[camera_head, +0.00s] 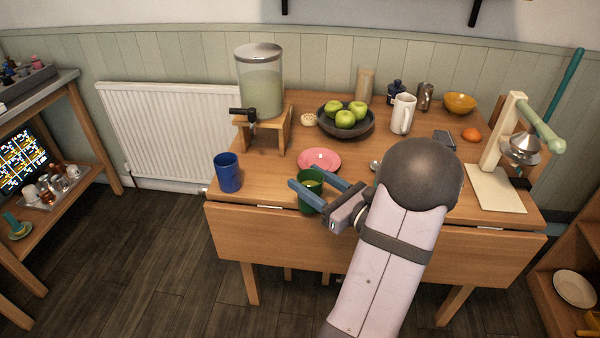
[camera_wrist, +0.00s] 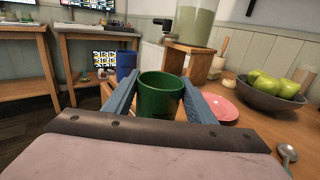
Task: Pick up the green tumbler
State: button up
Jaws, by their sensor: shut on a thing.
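The green tumbler (camera_head: 309,192) is near the front edge of the wooden table (camera_head: 370,228), upright, between the two blue-grey fingers of my gripper (camera_head: 318,190). My gripper is shut on it. In the wrist view the tumbler (camera_wrist: 158,92) stands between the fingertips (camera_wrist: 158,88), its open rim showing and its lower part hidden by my gripper's body. I cannot tell whether its base touches the table.
A blue cup (camera_head: 228,173) stands to the left and a pink plate (camera_head: 319,160) lies just behind. A drink dispenser (camera_head: 260,82) on a wooden stand, a bowl (camera_head: 345,122) of green apples and a white mug (camera_head: 403,114) are farther back. A juicer (camera_head: 507,150) stands right.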

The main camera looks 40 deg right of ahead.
jog(key=s+d+p, duration=0.1)
jog(key=s, duration=0.8)
jog(key=shift+s, duration=0.2)
jog(key=shift+s+d, duration=0.1)
jog(key=shift+s, duration=0.05)
dwell(0.3)
